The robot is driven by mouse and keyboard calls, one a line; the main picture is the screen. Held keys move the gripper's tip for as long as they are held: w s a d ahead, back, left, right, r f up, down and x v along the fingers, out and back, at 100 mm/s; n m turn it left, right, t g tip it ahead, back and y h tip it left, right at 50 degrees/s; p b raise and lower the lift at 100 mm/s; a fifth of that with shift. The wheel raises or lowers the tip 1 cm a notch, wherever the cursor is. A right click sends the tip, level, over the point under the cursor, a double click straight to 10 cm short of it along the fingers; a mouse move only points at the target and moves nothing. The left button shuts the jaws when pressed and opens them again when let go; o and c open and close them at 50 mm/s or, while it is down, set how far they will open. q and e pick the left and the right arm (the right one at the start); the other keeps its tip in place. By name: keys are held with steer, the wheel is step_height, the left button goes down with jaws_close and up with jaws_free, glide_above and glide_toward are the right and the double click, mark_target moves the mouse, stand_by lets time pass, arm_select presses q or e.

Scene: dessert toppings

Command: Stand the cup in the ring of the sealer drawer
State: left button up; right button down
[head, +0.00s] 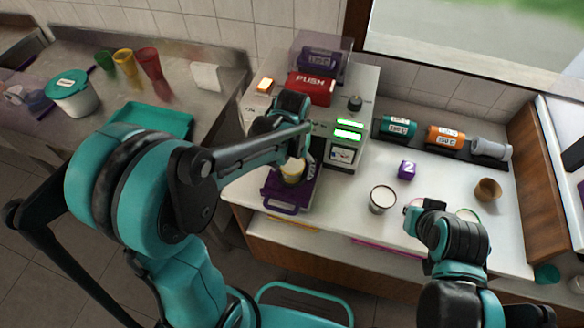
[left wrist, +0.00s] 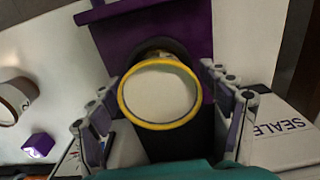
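The cup (left wrist: 160,95) has a yellow rim and a pale inside. In the left wrist view it is upright between my left gripper's fingers (left wrist: 160,88), which stand one on each side of it, apart and apparently clear of it. In the head view the cup (head: 293,171) is over the purple sealer drawer (head: 283,205), pulled out from the white sealer (head: 262,118). A dark ring-like edge shows behind the cup, but the cup hides most of the ring; I cannot tell how fully it is seated. My right gripper (head: 424,206) is over the counter at right.
A metal cup (head: 383,199), a purple number block (head: 408,169), a brown bowl (head: 487,190) and a green-rimmed cup (head: 468,215) stand on the counter right of the drawer. Several cylinders (head: 445,138) lie at the back. A teal tray (head: 152,119) is on the left table.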

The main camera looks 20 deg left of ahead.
mark_target(292, 164)
arm_select(q)
steer(key=shift+r, duration=0.35)
step_height(292, 164, up, 11)
steer(key=p, duration=0.3)
steer(key=shift+r+p, duration=0.2)
steer(key=shift+p, duration=0.2)
steer(key=shift+s+a+r, duration=0.1)
steer(key=shift+s+r, duration=0.1)
steer(key=shift+r, duration=0.05)
steer(key=s+a+t, duration=0.4)
steer(key=s+t, duration=0.3)
steer(key=s, duration=0.3)
steer(key=shift+a+r, duration=0.25)
steer(key=shift+r, duration=0.2)
steer(key=shift+w, duration=0.1)
